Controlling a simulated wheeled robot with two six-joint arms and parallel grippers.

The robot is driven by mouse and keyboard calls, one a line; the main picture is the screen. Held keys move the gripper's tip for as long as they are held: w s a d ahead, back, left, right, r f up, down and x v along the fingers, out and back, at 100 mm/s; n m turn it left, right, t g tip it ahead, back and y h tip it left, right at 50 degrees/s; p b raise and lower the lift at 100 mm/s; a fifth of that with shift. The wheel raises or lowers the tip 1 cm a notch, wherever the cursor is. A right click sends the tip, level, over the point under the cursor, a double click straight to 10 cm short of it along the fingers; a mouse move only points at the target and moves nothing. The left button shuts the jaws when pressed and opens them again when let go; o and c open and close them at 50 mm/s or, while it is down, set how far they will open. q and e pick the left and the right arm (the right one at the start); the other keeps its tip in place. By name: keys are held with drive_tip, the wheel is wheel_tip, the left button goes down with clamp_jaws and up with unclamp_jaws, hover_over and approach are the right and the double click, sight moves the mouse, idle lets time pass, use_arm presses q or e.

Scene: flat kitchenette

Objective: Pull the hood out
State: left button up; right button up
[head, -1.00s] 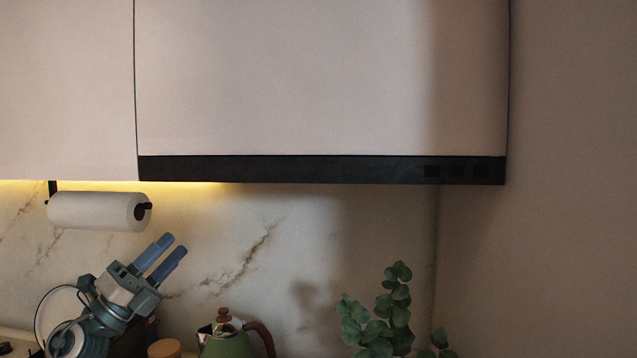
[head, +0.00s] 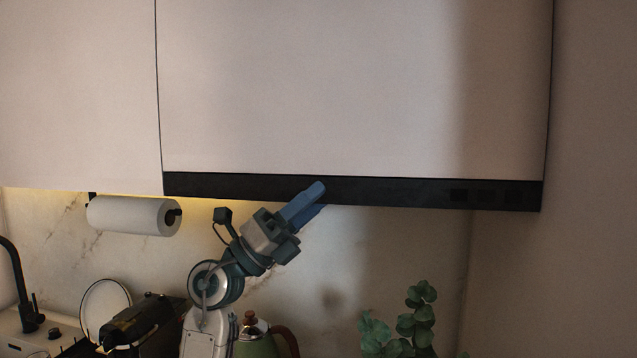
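The hood (head: 400,190) is a long black strip along the bottom of the upper cabinet, with several dark square buttons near its right end. It looks flush with the cabinet front. My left gripper (head: 314,197) has its blue fingers pointing up and right, overlapping the hood's lower edge left of its middle. I cannot tell whether the fingers touch the hood. The two fingers overlap in this view, so their gap is hard to judge. My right gripper is not in view.
A paper towel roll (head: 130,215) hangs under the left cabinet. A green kettle (head: 258,342) and a leafy plant (head: 412,325) stand below. A black faucet (head: 20,285) and a white plate (head: 104,305) are at lower left. A wall is at right.

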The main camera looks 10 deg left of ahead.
use_arm(q)
drive_tip(key=shift+d+r, duration=0.25)
drive_tip(key=shift+r, duration=0.15)
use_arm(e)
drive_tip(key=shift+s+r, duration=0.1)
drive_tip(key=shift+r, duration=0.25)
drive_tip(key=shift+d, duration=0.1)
use_arm(q)
drive_tip(key=shift+w, duration=0.1)
drive_tip(key=c, duration=0.3)
clamp_jaws()
drive_tip(key=shift+r, duration=0.1)
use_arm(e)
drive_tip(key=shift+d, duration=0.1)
